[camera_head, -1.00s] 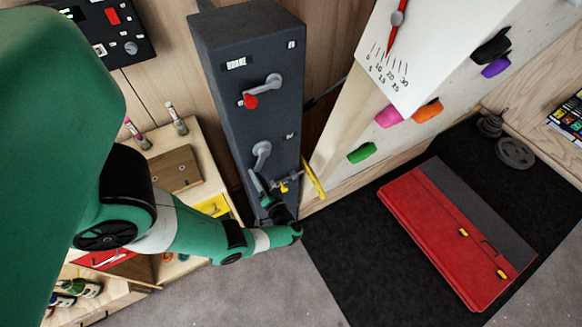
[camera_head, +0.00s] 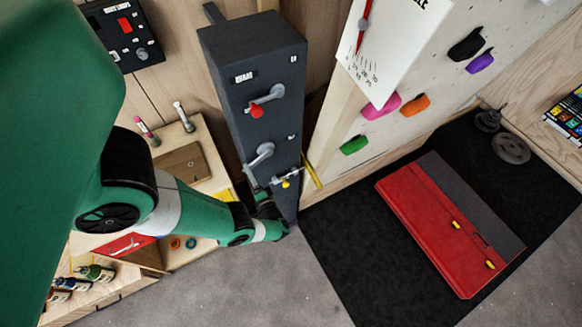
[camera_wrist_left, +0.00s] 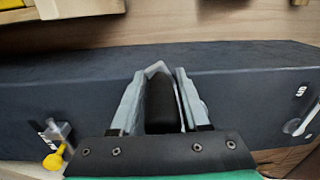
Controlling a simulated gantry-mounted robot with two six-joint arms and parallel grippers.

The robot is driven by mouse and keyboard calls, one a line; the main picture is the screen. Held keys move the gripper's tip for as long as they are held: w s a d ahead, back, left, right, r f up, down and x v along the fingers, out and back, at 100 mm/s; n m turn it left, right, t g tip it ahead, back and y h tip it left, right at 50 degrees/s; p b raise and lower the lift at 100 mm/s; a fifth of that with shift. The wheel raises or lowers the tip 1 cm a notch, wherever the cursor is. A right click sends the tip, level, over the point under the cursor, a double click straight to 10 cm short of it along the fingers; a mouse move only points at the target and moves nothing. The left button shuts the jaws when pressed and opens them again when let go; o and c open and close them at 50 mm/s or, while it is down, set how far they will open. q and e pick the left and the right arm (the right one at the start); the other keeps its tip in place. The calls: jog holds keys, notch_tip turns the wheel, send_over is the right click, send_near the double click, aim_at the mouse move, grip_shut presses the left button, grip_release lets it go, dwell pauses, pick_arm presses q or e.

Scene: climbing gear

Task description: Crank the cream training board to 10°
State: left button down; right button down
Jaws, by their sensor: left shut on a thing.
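The cream training board (camera_head: 420,95) leans at the upper right with coloured holds. A white angle gauge (camera_head: 385,45) with a red needle (camera_head: 363,27) covers its near upper side. The numbers are too small to read surely. A dark post (camera_head: 250,70) stands left of the board. It carries an upper crank with a red knob (camera_head: 257,111) and a lower grey crank (camera_head: 264,150). My left gripper (camera_head: 254,182) is at the lower crank's free end. In the left wrist view its fingers (camera_wrist_left: 158,98) close around a dark grip (camera_wrist_left: 162,103). My right gripper is not seen.
A yellow pin-like piece (camera_head: 286,183) sits on the post below the crank, and a yellow strip (camera_head: 312,171) stands beside it. A wooden shelf unit (camera_head: 215,165) is left of the post. A red and grey pad (camera_head: 430,220) lies on the black mat (camera_head: 330,230).

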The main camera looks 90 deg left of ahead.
pick_arm(q)
jog(key=shift+f, duration=0.15)
jog(key=c, duration=0.5)
grip_release()
jog(key=shift+c, duration=0.2)
jog(key=b+v, duration=0.1)
jog(key=v, duration=1)
jog(key=shift+d+b, duration=0.3)
jog(key=shift+b, duration=0.1)
jog(key=shift+w, duration=0.15)
